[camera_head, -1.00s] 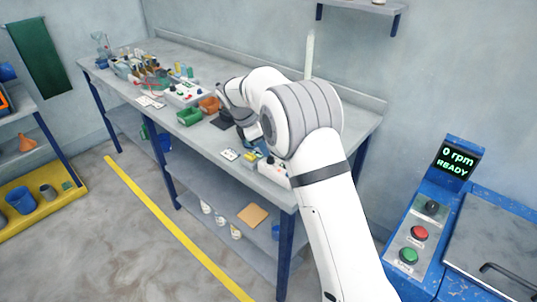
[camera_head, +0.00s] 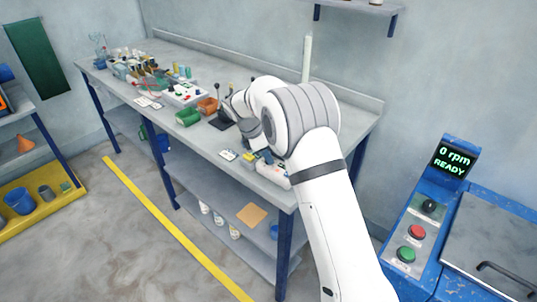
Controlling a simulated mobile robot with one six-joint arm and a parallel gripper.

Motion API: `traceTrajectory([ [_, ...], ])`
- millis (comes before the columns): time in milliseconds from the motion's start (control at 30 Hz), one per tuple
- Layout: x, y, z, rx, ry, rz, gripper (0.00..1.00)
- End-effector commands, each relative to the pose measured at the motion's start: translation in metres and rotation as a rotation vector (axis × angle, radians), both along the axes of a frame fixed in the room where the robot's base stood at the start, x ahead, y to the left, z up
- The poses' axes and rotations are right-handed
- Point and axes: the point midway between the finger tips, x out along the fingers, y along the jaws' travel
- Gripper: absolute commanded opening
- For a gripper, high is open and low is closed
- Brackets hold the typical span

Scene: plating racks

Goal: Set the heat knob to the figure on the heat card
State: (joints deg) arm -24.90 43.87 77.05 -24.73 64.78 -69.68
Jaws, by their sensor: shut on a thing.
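My gripper (camera_head: 264,156) is low at the front right of the long bench, over a small white box (camera_head: 273,174). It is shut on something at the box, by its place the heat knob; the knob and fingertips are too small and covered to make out. A small white card with dark marks (camera_head: 228,155) lies flat on the bench left of the gripper. I cannot read it or tell whether it is the heat card.
A black stand with upright levers (camera_head: 222,121), an orange bin (camera_head: 207,106) and a green bin (camera_head: 188,117) stand left of my arm. More white cards (camera_head: 149,102) lie farther left. A blue machine reading "0 rpm READY" (camera_head: 455,160) stands at right.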

Motion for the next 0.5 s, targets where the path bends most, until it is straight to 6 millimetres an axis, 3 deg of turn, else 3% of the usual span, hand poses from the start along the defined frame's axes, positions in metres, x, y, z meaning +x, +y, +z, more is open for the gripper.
traceTrajectory([
  [33,0.0013,-0.0091,0.0006,0.000,0.000,-0.009,0.00],
  [500,0.0021,-0.0011,0.0021,-0.001,0.000,-0.145,0.00],
])
